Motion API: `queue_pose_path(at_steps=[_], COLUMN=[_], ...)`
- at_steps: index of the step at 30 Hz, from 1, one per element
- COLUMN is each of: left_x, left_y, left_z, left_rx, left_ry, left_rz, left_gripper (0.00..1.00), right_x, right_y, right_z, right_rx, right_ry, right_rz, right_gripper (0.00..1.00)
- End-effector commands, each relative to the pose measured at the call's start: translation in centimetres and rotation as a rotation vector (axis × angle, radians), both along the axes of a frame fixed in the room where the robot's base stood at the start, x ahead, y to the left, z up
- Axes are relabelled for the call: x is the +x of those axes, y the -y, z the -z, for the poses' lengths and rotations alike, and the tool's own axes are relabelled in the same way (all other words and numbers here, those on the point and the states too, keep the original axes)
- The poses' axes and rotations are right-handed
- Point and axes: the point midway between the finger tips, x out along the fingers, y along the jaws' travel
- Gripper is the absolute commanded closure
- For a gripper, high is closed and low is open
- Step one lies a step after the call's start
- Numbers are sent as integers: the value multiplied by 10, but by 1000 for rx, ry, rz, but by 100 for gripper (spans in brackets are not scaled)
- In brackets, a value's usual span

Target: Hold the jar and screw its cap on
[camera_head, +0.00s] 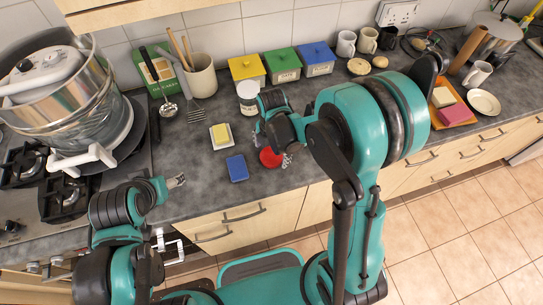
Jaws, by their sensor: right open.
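A small jar (247,91) with a pale label stands upright on the dark counter, left of the blue canister. A round red cap (269,158) lies near the counter's front edge. My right gripper (286,160) is open just beside the cap's right side; whether it touches the cap is unclear. My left gripper (177,181) is over the front edge of the counter, left of the blue sponge and away from jar and cap. Its fingers are too small to read.
A blue sponge (237,168) and a butter dish (221,136) lie left of the cap. Yellow, green and blue canisters (283,66) stand behind. A stove with a large pot (70,115) is at left. An orange tray (452,109) is at right.

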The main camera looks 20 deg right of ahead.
Motion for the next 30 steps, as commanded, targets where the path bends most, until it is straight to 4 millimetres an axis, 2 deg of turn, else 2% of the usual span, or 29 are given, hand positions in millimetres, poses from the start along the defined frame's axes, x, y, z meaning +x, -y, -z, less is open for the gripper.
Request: queue_pose_path(at_steps=[1,6,16,19,30], left_x=[0,0,0,0,0], left_y=[0,0,0,0,0], left_z=[0,0,0,-3,-24], left_rx=[0,0,0,0,0], left_ry=[0,0,0,0,0], left_rz=[0,0,0,0,0], left_gripper=[31,31,31,31,31], right_x=[0,0,0,0,0], right_y=[0,0,0,0,0], right_z=[0,0,-1,-7,-78], right_rx=[0,0,0,0,0], right_ry=[0,0,0,0,0], right_rz=[0,0,0,0,0], right_gripper=[10,43,44,44,44])
